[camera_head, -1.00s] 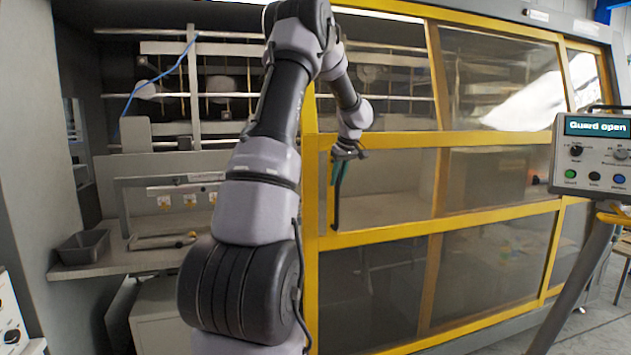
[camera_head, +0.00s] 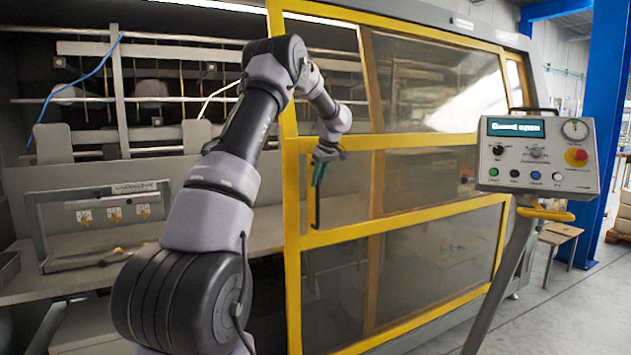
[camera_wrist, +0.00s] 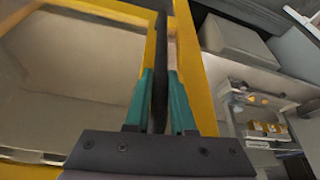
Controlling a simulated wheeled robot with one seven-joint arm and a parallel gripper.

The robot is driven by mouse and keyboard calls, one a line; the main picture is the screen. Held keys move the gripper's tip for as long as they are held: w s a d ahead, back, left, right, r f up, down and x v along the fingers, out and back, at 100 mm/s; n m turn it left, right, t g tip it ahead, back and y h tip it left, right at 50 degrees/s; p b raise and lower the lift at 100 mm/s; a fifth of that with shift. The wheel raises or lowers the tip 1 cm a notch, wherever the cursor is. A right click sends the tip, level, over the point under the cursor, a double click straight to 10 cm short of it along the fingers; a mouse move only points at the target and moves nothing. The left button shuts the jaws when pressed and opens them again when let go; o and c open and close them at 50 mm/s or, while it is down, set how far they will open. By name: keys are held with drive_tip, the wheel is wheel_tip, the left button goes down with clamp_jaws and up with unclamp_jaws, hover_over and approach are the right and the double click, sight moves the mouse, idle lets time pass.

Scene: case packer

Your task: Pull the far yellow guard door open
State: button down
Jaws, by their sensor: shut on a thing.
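The yellow-framed guard door (camera_head: 291,190) has clear panes and stands partly slid to the right, with a wide opening at its left. Its dark upright handle (camera_head: 317,208) is near the door's left edge. My gripper (camera_head: 319,175) is at the handle, with its teal fingers closed around it. In the wrist view the handle (camera_wrist: 161,95) runs between the two teal fingers of my gripper (camera_wrist: 161,90), beside the yellow door frame (camera_wrist: 196,75). The fingers hide part of the handle.
Through the opening are a shelf with a metal fixture (camera_head: 100,215) and rails (camera_head: 120,95). A blue column (camera_head: 606,110) rises at the far right.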

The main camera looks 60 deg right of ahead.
drive_tip(key=shift+w+r, duration=0.1)
drive_tip(key=c, duration=0.8)
unclamp_jaws()
drive_tip(key=shift+o, duration=0.2)
drive_tip(key=v, duration=1)
drive_tip(key=shift+r, duration=0.25)
drive_tip(key=shift+a, duration=0.1)
